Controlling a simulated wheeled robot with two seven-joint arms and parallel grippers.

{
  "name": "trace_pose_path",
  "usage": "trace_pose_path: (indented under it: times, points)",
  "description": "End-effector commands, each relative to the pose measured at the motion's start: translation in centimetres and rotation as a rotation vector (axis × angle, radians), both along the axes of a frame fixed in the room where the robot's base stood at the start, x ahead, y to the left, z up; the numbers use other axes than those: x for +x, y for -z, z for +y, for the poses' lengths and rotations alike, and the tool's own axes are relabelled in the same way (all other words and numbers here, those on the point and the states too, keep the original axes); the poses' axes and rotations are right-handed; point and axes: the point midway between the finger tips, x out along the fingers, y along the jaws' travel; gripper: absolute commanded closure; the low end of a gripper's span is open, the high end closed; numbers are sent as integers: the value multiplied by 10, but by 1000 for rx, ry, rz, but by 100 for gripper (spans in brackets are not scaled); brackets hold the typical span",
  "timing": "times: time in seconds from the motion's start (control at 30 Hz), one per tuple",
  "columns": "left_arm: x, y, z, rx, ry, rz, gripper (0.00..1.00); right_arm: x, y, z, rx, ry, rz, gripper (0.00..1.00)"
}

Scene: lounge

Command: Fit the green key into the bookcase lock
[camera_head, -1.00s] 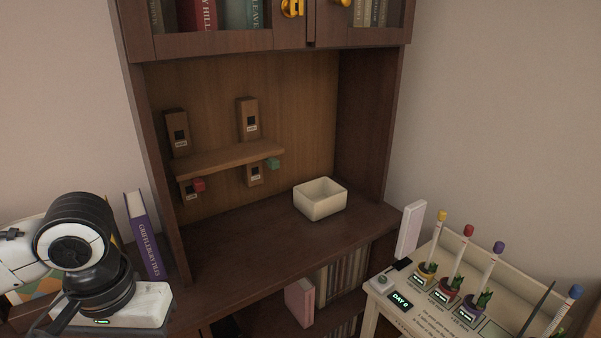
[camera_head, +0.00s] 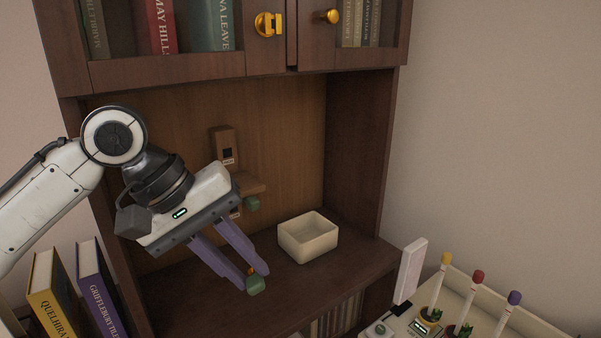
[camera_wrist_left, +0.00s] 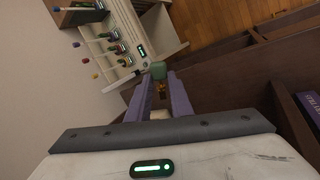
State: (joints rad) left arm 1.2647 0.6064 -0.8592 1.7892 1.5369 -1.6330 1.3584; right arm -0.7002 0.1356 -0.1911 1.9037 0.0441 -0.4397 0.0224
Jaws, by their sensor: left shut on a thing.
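My left gripper (camera_head: 252,276) reaches across the front of the bookcase niche, its purple fingers pointing down to the right. It is shut on the green key; the key's green block (camera_head: 255,285) shows at the fingertips, with a small orange-gold part beside it. In the left wrist view the green key (camera_wrist_left: 158,70) sticks out past the fingertips (camera_wrist_left: 157,82), its gold part between them. A gold lock (camera_head: 268,25) sits on the bookcase's upper left door, above and apart from the gripper. My right gripper is not in view.
A second green block (camera_head: 252,203) sits by the small wooden shelf (camera_head: 250,185), partly behind my gripper. A cream box (camera_head: 308,240) stands on the bookcase ledge. A gold knob (camera_head: 327,16) is on the right door. Books (camera_head: 98,290) stand at left; a plant stand (camera_head: 480,318) is at right.

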Motion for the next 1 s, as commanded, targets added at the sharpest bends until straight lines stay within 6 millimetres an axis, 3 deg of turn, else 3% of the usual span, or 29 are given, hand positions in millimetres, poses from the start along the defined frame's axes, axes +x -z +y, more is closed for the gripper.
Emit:
trace_pose_path:
  times: [0.1,0.23,0.4,0.5,0.6,0.7,1.0]
  points:
    - [21,-59,-36,-245,-114,-78,100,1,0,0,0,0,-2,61]
    - [37,-130,-66,-500,-225,-201,100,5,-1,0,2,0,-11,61]
    - [48,-222,-85,-762,-310,-351,100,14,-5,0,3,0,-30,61]
    - [51,-264,-87,-858,-326,-408,100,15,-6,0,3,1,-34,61]
    - [52,-292,-85,-917,-330,-441,100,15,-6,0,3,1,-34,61]
    - [53,-308,-83,-949,-329,-457,100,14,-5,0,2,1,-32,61]
    - [63,-314,-76,-957,-330,-463,100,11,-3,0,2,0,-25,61]
